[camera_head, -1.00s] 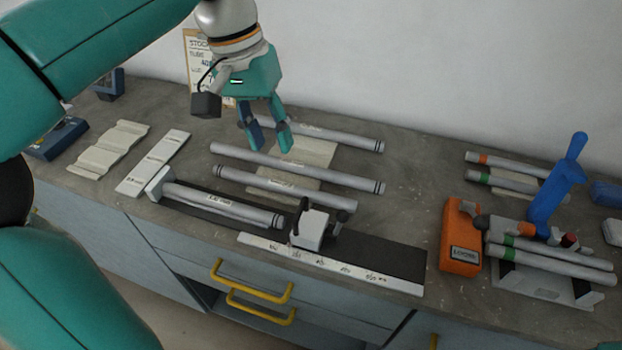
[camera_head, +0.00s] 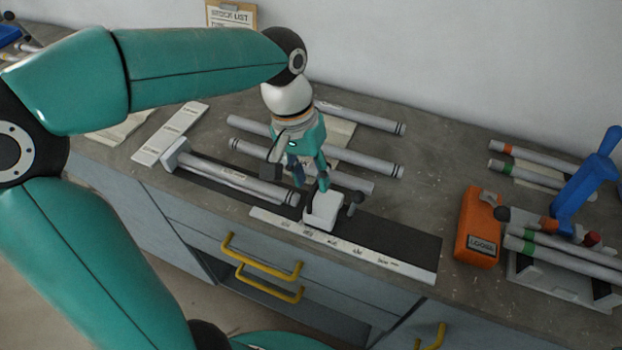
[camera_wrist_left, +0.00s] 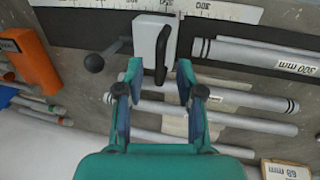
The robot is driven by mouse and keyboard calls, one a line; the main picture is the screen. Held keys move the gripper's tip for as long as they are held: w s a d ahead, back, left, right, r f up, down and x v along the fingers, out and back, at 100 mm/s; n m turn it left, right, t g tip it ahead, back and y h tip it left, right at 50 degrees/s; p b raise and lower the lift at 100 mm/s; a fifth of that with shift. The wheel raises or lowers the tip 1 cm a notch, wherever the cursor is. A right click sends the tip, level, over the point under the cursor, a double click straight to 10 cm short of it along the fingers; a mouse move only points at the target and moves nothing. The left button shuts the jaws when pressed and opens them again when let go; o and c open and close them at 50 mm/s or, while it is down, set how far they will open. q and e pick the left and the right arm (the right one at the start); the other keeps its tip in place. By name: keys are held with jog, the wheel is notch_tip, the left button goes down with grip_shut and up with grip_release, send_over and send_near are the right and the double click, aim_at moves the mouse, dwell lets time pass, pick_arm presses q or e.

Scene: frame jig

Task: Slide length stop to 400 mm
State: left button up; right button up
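The length stop (camera_head: 322,211) is a white block with a black upright handle, on the dark rail (camera_head: 400,243) of the jig. It sits just right of the end of a grey tube (camera_head: 235,180) lying in the jig. A black-knobbed lever (camera_head: 356,199) sticks out from its right side. In the left wrist view the stop (camera_wrist_left: 147,42) is straight ahead, with its handle (camera_wrist_left: 163,50) between the fingertips in the picture. My left gripper (camera_head: 312,185) is open, just above and behind the stop; I cannot tell whether it touches. My right gripper is not in view.
A white scale strip (camera_head: 340,247) runs along the jig's front edge. Several grey tubes (camera_head: 330,158) lie behind the jig. An orange box (camera_head: 480,228) and a blue clamp-like tool (camera_head: 588,185) stand to the right. The rail right of the stop is clear.

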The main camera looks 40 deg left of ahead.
pick_arm(q)
jog(key=shift+d+f, duration=0.1)
jog(key=shift+f, duration=0.65)
jog(key=shift+c, duration=0.3)
grip_shut()
